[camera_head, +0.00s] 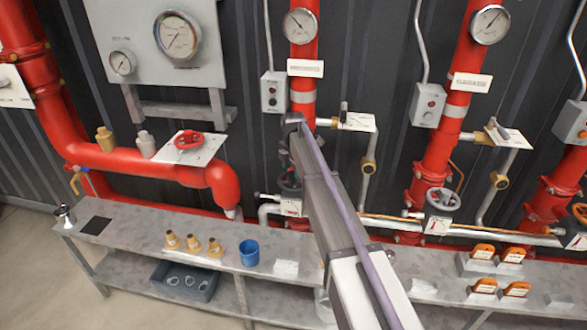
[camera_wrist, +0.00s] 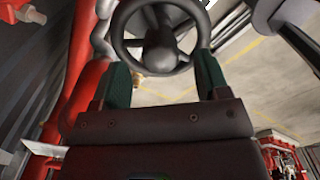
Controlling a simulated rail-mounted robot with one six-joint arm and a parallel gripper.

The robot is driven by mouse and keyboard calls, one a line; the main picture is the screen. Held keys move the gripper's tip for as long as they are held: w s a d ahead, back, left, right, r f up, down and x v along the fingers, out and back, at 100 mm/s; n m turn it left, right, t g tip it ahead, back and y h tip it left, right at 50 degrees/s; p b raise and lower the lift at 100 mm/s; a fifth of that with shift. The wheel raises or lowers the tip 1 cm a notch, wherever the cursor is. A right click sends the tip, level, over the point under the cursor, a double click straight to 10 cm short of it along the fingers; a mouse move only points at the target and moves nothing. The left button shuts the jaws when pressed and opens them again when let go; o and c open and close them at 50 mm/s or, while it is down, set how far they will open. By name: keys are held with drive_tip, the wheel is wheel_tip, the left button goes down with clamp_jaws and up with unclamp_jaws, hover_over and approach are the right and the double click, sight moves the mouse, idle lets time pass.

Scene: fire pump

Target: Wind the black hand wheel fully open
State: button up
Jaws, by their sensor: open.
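The black hand wheel (camera_wrist: 160,42) fills the top middle of the wrist view. It has a round dark rim, spokes and a central hub, and its upper edge is cut off by the frame. My gripper (camera_wrist: 158,72) is open, with one dark green finger at each side of the wheel's lower part. Whether the fingers touch the rim cannot be told. In the head view my arm covers most of this spot, and only a dark part of the wheel (camera_head: 288,181) shows at its left edge.
A grey hand wheel (camera_head: 443,199) is on the pipe to the right, and a red one (camera_head: 188,140) is at the left. Red pipes stand close behind. A bench (camera_head: 130,232) with brass fittings (camera_head: 192,244), a blue cup (camera_head: 249,252) and orange-tagged items (camera_head: 483,251) runs along the front.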

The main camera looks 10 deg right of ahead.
wheel_tip(320, 180, down, 3)
drive_tip(key=shift+r+b, duration=0.1)
drive_tip(key=shift+b, duration=0.55)
drive_tip(key=shift+r, duration=0.15)
